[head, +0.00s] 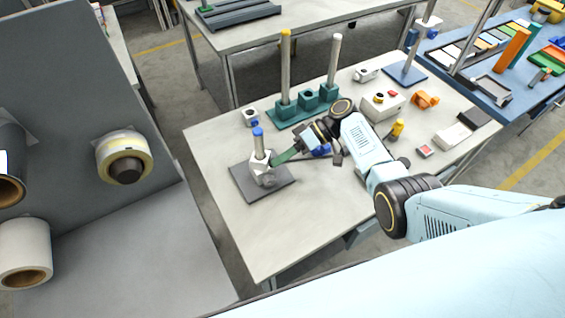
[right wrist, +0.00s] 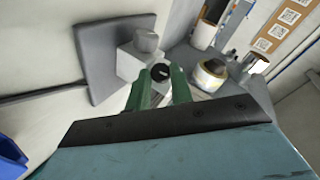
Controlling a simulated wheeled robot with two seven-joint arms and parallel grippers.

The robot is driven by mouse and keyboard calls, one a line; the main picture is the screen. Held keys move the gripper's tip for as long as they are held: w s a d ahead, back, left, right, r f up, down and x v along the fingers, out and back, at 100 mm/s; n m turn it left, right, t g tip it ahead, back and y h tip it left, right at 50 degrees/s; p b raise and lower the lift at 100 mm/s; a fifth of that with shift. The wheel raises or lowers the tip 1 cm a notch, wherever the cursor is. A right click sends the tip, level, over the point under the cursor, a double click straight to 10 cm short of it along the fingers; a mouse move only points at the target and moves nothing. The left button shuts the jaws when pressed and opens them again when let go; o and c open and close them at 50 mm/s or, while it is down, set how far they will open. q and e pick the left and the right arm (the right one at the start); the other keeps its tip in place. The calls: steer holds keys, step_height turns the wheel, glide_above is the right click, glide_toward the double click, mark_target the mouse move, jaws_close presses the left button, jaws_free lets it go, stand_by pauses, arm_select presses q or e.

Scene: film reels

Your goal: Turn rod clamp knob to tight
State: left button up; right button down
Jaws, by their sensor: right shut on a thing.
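A grey-white rod clamp (head: 261,167) stands on a dark grey base plate (head: 247,187), with a blue-capped rod (head: 259,143) rising from it. My right gripper (head: 276,160) reaches the clamp from the right with its green fingers. In the right wrist view, a black round knob (right wrist: 160,72) with a white mark sits between the tips of my right gripper (right wrist: 159,77), which is shut on it. The clamp body (right wrist: 135,62) shows behind the fingers, beside the plate (right wrist: 98,60). My left gripper is in neither view.
Green stands with upright rods (head: 290,108) are behind my right gripper. A white box with a red button (head: 381,103), an orange part (head: 425,99) and a yellow part (head: 397,129) lie to the right. The table's front left is clear. A grey panel (head: 60,100) with rolls stands at left.

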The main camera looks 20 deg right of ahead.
steer(key=shift+f+g+y+b, duration=0.1)
steer(key=shift+g+y+b, duration=0.2)
steer(key=shift+b, duration=0.2)
steer(key=shift+m, duration=0.3)
steer(key=c, duration=1.2)
jaws_free()
steer(key=shift+d, duration=0.1)
steer(key=b+v, duration=0.1)
steer(key=v, duration=1.2)
steer(key=shift+b, duration=0.4)
